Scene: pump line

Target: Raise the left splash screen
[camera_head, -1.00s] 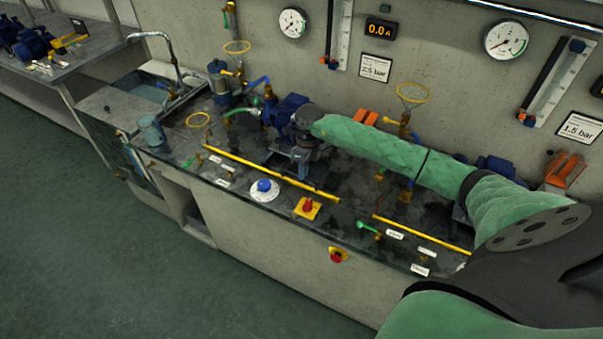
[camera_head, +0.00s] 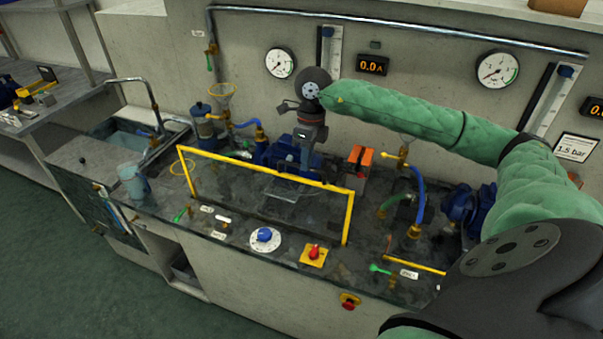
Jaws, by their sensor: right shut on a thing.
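The left splash screen is a clear panel with a yellow frame (camera_head: 348,218), standing up from the front part of the bench. Its top bar runs from the left post to the right post, and pump parts show through the panel. I cannot tell whether it is fully upright or still tilted. My right gripper (camera_head: 304,168) is at the top bar, right of its middle, pointing down and shut on the bar. The fingertips are small and partly hard to make out. My left gripper is not in view.
A blue knob (camera_head: 264,235) and a red switch on a yellow plate (camera_head: 313,254) sit in front of the screen. A cup (camera_head: 132,182) and sink (camera_head: 130,140) are at left. Blue pumps, pipes and wall gauges (camera_head: 497,70) stand behind. Another yellow bar (camera_head: 415,264) lies low at right.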

